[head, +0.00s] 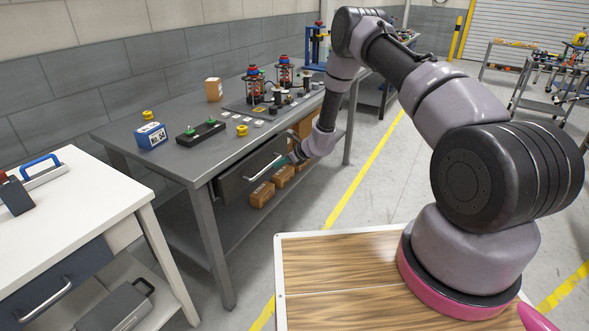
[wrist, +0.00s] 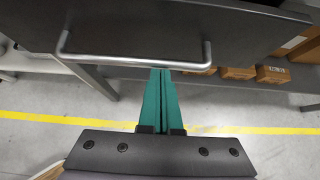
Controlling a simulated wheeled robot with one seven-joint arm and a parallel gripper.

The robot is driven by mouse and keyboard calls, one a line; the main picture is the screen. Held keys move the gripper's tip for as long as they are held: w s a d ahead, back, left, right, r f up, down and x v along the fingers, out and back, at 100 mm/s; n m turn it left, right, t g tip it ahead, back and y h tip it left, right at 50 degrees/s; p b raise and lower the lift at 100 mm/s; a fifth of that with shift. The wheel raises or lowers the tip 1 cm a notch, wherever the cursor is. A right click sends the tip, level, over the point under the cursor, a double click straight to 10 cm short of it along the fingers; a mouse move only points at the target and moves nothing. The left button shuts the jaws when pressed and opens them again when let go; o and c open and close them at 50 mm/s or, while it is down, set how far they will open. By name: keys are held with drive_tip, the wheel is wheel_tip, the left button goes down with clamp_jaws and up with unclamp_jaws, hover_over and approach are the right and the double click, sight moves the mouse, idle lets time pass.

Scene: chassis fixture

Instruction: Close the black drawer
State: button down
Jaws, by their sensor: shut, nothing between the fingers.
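The black drawer (head: 240,180) sits under the dark grey workbench, with a silver bar handle on its front. How far it stands out from the bench is hard to tell. In the wrist view the drawer front (wrist: 150,30) fills the top, with the handle (wrist: 130,60) across it. My gripper (wrist: 162,72) has its teal fingers together with nothing between them. Their tips are at the handle's lower edge, right of its middle; I cannot tell whether they touch it. In the head view my gripper (head: 292,158) is at the right end of the drawer, partly hidden by my wrist.
The workbench (head: 165,165) holds a blue box (head: 150,135), a black block with green knobs (head: 201,132) and red-topped fixtures (head: 254,85). Cardboard boxes (head: 262,194) lie on its lower shelf. A white table (head: 90,200) with a blue-grey drawer (head: 55,280) stands at left.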

sight(265, 162)
drive_tip(key=w+a, duration=0.2)
drive_tip(key=a, duration=0.1)
drive_tip(key=shift+w, duration=0.1)
drive_tip(key=shift+w+a+r, duration=0.1)
drive_tip(key=shift+a, duration=0.05)
drive_tip(key=shift+a+r, duration=0.1)
drive_tip(key=shift+a, duration=0.05)
